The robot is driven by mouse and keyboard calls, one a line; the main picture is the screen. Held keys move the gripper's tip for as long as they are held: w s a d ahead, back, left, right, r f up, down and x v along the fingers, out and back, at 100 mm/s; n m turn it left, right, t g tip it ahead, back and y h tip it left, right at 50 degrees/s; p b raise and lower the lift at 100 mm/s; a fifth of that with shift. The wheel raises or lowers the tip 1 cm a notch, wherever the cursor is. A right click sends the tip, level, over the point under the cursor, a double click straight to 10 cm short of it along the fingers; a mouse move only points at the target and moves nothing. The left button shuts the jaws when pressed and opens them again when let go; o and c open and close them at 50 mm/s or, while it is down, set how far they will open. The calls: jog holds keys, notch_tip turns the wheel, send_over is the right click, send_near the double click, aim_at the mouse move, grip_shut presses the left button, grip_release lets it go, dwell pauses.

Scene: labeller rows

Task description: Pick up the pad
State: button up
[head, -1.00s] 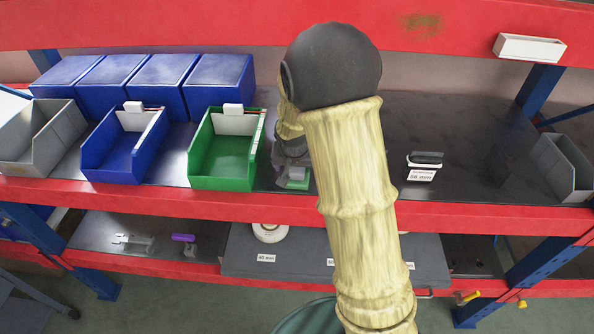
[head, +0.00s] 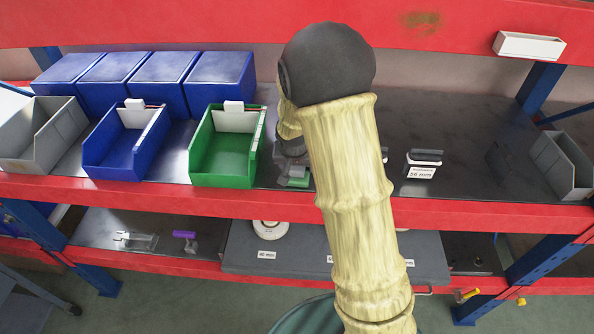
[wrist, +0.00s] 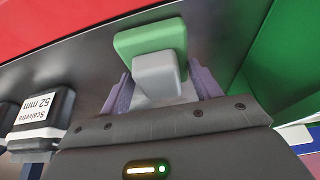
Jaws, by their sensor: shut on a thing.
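The pad (wrist: 151,40) is a green block with a grey block-shaped grip on it. In the wrist view it sits between the purple-grey fingers of my gripper (wrist: 160,88), which is shut on the grey grip. In the head view the pad (head: 298,181) is a small patch of green and grey just right of the green bin. There my gripper (head: 294,171) is partly hidden behind my arm. Whether the pad touches the shelf cannot be told.
The green bin (head: 222,170) stands close on the left, with a blue bin (head: 114,165) beyond it. A black block labelled 52 mm (wrist: 45,118) is on the other side in the wrist view. A 56 mm label (head: 421,172) marks another block on the right.

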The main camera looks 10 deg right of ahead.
jog(key=shift+w, duration=0.1)
jog(key=shift+r, duration=0.45)
notch_tip(320, 180, up, 9)
jog(key=shift+r+b, duration=0.1)
jog(key=shift+b, duration=0.6)
jog(key=shift+d, duration=0.1)
jog(key=shift+o, duration=0.9)
jog(key=shift+c, duration=0.4)
